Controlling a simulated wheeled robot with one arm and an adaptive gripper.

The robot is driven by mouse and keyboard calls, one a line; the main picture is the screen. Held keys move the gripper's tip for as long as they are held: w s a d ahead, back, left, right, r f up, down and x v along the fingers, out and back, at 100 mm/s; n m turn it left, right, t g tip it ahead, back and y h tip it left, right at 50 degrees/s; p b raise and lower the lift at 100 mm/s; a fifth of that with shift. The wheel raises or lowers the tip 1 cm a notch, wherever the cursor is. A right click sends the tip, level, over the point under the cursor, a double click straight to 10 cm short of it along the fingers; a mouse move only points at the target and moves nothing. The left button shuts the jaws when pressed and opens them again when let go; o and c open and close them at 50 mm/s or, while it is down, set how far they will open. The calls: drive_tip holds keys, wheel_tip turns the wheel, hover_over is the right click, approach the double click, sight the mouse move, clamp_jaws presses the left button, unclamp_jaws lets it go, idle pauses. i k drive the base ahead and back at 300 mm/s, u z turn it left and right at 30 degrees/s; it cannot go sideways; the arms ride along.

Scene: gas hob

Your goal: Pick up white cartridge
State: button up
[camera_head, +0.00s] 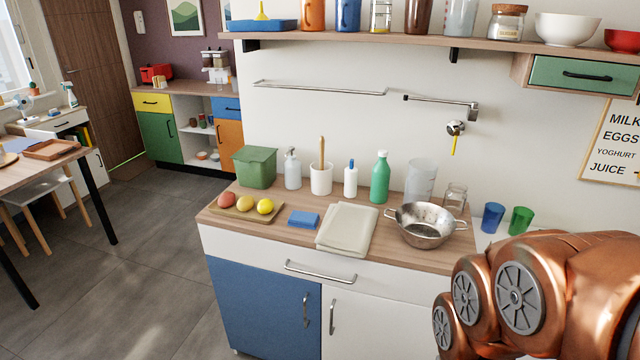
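A slim white cylinder with a blue tip, the likely white cartridge (350,181), stands upright at the back of the wooden counter (278,231). It is between a white crock with a wooden handle in it (321,180) and a green bottle (380,178). Its front is in plain view and nothing holds it. My copper-coloured arm shows at the lower right, but my gripper is outside the picture.
A soap bottle (292,171) and green bin (255,167) stand left of the crock. A folded cloth (346,228), blue sponge (303,220), fruit board (236,213) and metal colander (426,228) lie in front. A wall rail (320,88) and shelf (400,42) are above.

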sight(351, 172)
drive_tip(key=z, duration=1)
drive_tip(key=i, duration=1.25)
drive_tip(key=u, duration=3.2)
